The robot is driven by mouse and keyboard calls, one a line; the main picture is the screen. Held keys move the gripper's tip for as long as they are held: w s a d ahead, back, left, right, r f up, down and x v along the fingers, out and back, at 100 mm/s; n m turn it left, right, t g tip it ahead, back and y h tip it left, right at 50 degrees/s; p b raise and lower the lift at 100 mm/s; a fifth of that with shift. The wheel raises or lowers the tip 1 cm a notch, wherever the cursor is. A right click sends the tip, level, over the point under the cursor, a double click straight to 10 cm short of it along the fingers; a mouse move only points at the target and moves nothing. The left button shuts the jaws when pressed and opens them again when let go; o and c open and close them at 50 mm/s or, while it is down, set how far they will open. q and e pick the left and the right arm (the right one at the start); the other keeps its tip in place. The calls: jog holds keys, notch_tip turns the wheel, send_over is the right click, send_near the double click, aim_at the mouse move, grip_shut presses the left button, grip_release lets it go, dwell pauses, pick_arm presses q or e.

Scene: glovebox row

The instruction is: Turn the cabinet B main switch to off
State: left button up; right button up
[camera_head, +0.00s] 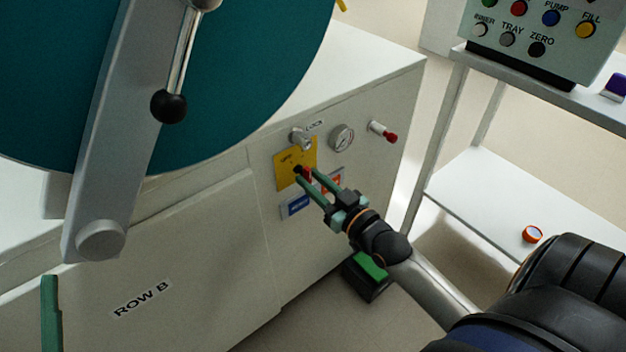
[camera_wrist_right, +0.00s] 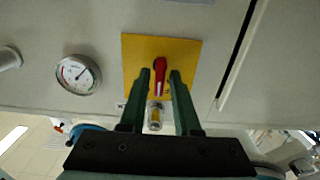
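The main switch is a red handle (camera_wrist_right: 158,76) on a yellow plate (camera_wrist_right: 190,52), on the front of the white cabinet. In the right wrist view the handle runs nearly up and down the picture, leaning slightly. In the head view the yellow plate (camera_head: 284,172) shows, with the handle (camera_head: 307,175) partly hidden by my fingers. My right gripper (camera_wrist_right: 159,76) is open, its green fingers on either side of the handle with small gaps. It also shows in the head view (camera_head: 306,176). One green finger of my left gripper (camera_head: 50,312) shows at the lower left.
Near the plate are a silver lock (camera_head: 301,138), a gauge (camera_head: 342,137), a red-tipped knob (camera_head: 384,132) and a blue label (camera_head: 297,205). A large teal door (camera_head: 240,70) with a grey arm hangs at left. A button panel (camera_head: 540,45) stands on the right rack.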

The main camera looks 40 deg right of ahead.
jog(key=shift+o, duration=0.9)
jog(key=shift+s, duration=0.1)
jog(key=shift+s, duration=0.35)
pick_arm(q)
jog(key=w+a+f+n+g+y+p, duration=0.1)
jog(key=w+f+n+g+y+p, duration=0.1)
jog(key=f, duration=1)
jog(key=w+n+g+y, duration=0.1)
jog(key=n+g+y, duration=0.1)
jog(key=y, duration=0.1)
jog(key=shift+w+f, duration=0.35)
jog(key=shift+w, duration=0.05)
pick_arm(e)
jog(key=s+d, duration=0.1)
jog(key=s, duration=1)
jog(key=shift+s, duration=0.3)
